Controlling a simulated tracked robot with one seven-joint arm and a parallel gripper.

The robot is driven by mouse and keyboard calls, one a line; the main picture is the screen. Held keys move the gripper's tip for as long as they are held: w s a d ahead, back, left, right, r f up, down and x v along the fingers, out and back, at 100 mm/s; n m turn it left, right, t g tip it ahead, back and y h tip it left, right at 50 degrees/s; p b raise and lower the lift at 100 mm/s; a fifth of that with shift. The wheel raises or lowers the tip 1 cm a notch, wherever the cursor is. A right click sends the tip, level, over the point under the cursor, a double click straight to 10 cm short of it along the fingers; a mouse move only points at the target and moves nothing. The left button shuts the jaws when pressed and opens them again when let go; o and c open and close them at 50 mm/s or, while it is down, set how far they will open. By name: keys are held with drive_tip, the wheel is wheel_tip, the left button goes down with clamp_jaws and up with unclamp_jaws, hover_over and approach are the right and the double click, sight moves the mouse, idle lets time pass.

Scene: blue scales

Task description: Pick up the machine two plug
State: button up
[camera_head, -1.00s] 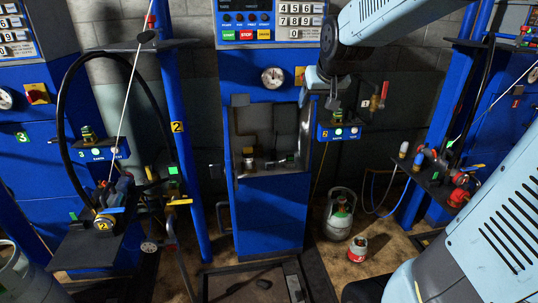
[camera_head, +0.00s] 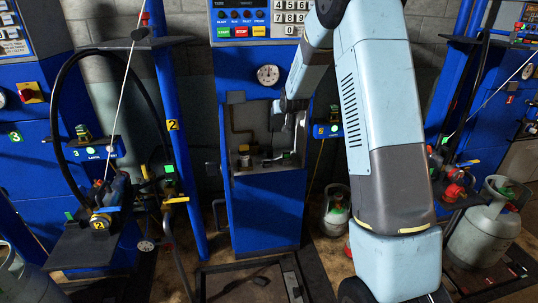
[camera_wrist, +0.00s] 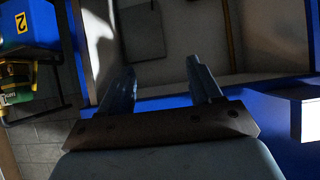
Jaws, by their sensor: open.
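My gripper (camera_head: 277,118) is in front of the upper right part of the open recess of the middle blue machine (camera_head: 268,212). In the wrist view its two fingers (camera_wrist: 165,88) are apart with nothing between them. A small blue box (camera_head: 323,131) is fixed to the right of the recess, partly hidden by my arm. In the wrist view a blue box with a yellow 2 label (camera_wrist: 22,22) is at the upper left, apart from the fingers. A green and yellow fitting (camera_wrist: 18,82) beside it may be the machine two plug, cut by the picture edge.
Small fittings (camera_head: 246,158) stand on the recess floor. A left shelf (camera_head: 85,248) holds a connector with a yellow 2 tag (camera_head: 100,221). A blue post (camera_head: 180,150) stands left of the machine. Gas cylinders (camera_head: 484,232) stand on the floor at the right.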

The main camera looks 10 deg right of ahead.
drive_tip(key=w+f+t, duration=0.1)
drive_tip(key=w+f, duration=0.6)
drive_tip(key=f, duration=0.5)
drive_tip(key=t, duration=0.2)
approach(270, 147)
drive_tip(key=x, duration=0.5)
drive_tip(key=shift+w+d+r, duration=0.1)
drive_tip(key=shift+w+r, duration=0.25)
drive_tip(key=shift+w, duration=0.05)
drive_tip(key=shift+w+f, duration=0.6)
drive_tip(key=shift+w, duration=0.3)
drive_tip(key=shift+w+f, duration=0.55)
drive_tip(key=shift+w, duration=0.35)
drive_tip(key=shift+w+f, duration=0.2)
drive_tip(key=shift+w, duration=0.35)
drive_tip(key=shift+c, duration=0.4)
drive_tip(key=c, duration=1)
drive_tip(key=shift+r, duration=0.15)
